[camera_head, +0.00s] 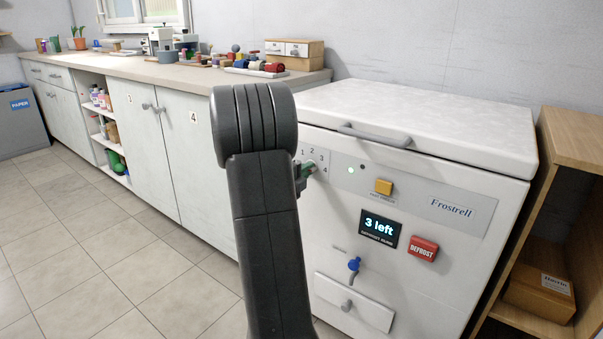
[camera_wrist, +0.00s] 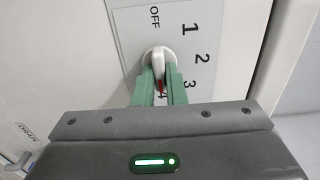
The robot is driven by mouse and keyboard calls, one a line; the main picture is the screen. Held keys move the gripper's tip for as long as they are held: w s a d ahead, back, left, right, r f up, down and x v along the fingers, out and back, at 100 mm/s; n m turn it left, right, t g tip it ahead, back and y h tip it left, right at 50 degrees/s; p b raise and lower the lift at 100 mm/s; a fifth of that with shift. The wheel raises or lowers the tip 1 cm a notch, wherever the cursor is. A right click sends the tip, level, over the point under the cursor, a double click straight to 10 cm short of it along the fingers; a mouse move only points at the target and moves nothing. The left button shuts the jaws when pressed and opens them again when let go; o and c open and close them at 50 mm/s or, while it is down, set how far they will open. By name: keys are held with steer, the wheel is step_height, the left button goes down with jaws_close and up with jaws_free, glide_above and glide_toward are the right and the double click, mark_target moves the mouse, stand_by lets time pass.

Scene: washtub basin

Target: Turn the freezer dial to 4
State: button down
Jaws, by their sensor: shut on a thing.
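The white freezer dial (camera_wrist: 155,55) shows in the wrist view on a pale panel marked OFF, 1, 2, 3 and 4. My gripper (camera_wrist: 159,78) has its two green fingers shut on the dial's grip, one on each side. The dial's red mark shows between the fingers and points down at the 4, which is partly hidden. My arm hides most of the dial there. The white chest freezer (camera_head: 440,285) has its lid closed.
The freezer front also bears a yellow button (camera_head: 384,187), a display (camera_head: 380,228) reading "3 left", a red DEFROST button (camera_head: 423,248) and a blue tap (camera_head: 354,264). A counter (camera_head: 180,75) with cabinets stands left; a wooden shelf (camera_head: 580,140) stands right. Tiled floor is clear at left.

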steer(key=shift+w+a+r, duration=0.1)
steer(key=shift+a+r, duration=0.05)
steer(key=shift+r, duration=0.15)
steer(key=c, duration=1.5)
jaws_free()
steer(key=shift+a, duration=0.1)
steer(key=shift+f, duration=0.15)
steer(key=p+v, duration=0.3)
steer(key=v, duration=1)
steer(key=shift+s+a, duration=0.2)
steer(key=shift+s, duration=0.2)
steer(key=shift+w, duration=0.1)
steer(key=b+x, duration=0.2)
steer(key=x, duration=1.2)
steer(key=shift+d+b, duration=0.1)
steer(key=shift+b, duration=0.25)
steer(key=shift+s+f, duration=0.15)
steer(key=shift+s, duration=0.05)
